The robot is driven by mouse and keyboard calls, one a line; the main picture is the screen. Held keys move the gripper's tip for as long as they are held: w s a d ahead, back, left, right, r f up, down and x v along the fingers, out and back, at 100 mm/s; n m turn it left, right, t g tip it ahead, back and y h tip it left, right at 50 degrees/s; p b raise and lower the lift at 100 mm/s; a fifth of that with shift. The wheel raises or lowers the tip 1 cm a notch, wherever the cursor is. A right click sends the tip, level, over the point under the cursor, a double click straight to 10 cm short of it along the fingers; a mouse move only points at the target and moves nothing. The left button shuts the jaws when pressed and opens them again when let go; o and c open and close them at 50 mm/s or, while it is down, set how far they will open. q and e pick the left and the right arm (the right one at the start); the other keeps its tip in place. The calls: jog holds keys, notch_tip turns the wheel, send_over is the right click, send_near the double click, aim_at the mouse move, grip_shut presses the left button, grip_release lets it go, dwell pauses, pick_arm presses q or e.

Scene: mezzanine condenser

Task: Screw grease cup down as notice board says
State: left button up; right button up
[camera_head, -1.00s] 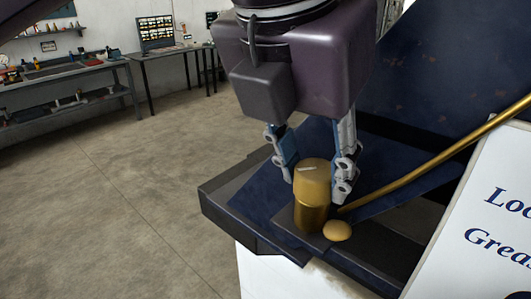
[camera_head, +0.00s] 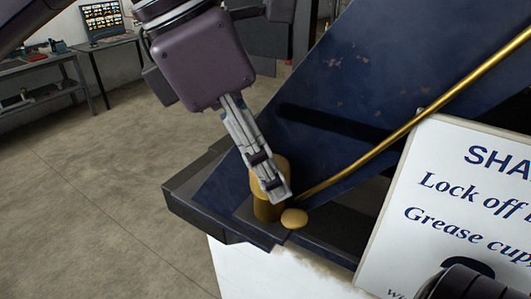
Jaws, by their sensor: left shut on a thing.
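The brass grease cup (camera_head: 267,208) stands upright on a dark blue metal ledge, with a rounded brass knob (camera_head: 294,218) beside its foot. My left gripper (camera_head: 268,180) comes down from above and is shut on the cup's cap. I see the fingers nearly edge-on, one in front of the cap, and they hide much of its top. The white notice board (camera_head: 400,215) at the right has blue lettering; "SHA", "Lock off" and "Grease cup" can be read, the rest is cut off. My right gripper is not in view.
A brass pipe (camera_head: 400,132) slopes up to the right from near the cup. A large dark blue plate (camera_head: 345,75) rises behind it. Open concrete floor (camera_head: 110,190) lies left, with workbenches (camera_head: 35,65) beyond. A dark ribbed part shows at the lower right.

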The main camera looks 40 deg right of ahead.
pick_arm(q)
jog(key=shift+m, duration=0.4)
jog(key=o, duration=1.2)
jog(key=shift+c, duration=0.2)
jog(key=v, duration=0.8)
jog(key=shift+w, duration=0.15)
